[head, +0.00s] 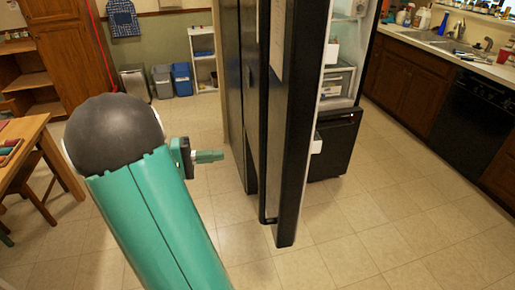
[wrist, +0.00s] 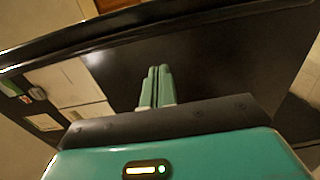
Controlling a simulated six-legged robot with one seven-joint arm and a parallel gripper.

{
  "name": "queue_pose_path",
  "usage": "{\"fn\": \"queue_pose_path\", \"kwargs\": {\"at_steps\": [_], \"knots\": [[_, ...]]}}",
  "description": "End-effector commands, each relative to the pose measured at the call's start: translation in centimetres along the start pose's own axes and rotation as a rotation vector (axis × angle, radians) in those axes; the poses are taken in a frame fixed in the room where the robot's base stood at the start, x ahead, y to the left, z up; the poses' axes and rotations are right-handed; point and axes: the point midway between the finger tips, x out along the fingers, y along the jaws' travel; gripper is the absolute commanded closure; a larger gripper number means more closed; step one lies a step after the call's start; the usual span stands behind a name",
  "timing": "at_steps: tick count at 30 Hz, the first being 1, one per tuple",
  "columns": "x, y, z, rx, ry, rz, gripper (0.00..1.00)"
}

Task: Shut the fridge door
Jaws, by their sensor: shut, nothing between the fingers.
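The black fridge door (head: 299,110) stands open in the head view, seen nearly edge-on, with its inner shelves (head: 338,85) showing on the right. The fridge body (head: 238,100) is behind it, with a lower black drawer front (head: 336,145) at the right. My gripper (head: 209,156) is left of the door, with a visible gap in the head view. In the wrist view my gripper (wrist: 156,75) has its two green fingers together and empty, pointing at a dark panel (wrist: 200,65) with papers (wrist: 65,85) on it. I cannot tell whether the fingers touch it.
A sink (head: 445,40) and counter with clutter run along the right, above a black dishwasher (head: 470,105). A wooden table (head: 35,130) and chair stand at the left. Bins (head: 172,80) and a white shelf (head: 203,60) are at the back. Tiled floor around the door is clear.

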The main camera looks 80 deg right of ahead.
Motion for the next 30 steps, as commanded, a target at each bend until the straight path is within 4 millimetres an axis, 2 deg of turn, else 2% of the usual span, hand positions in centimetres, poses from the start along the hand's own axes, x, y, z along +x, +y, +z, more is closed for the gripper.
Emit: {"fn": "queue_pose_path", "kwargs": {"at_steps": [5, 8, 24, 30], "knots": [[1.2, 0.1, -0.3, 0.010, -0.006, 0.025, 1.00], [2.6, 0.1, -0.3, 0.010, -0.007, 0.023, 1.00], [12.4, 0.3, -0.3, 0.008, -0.002, 0.019, 1.00], [13.9, 0.3, -0.3, 0.007, 0.001, 0.019, 1.00]]}}
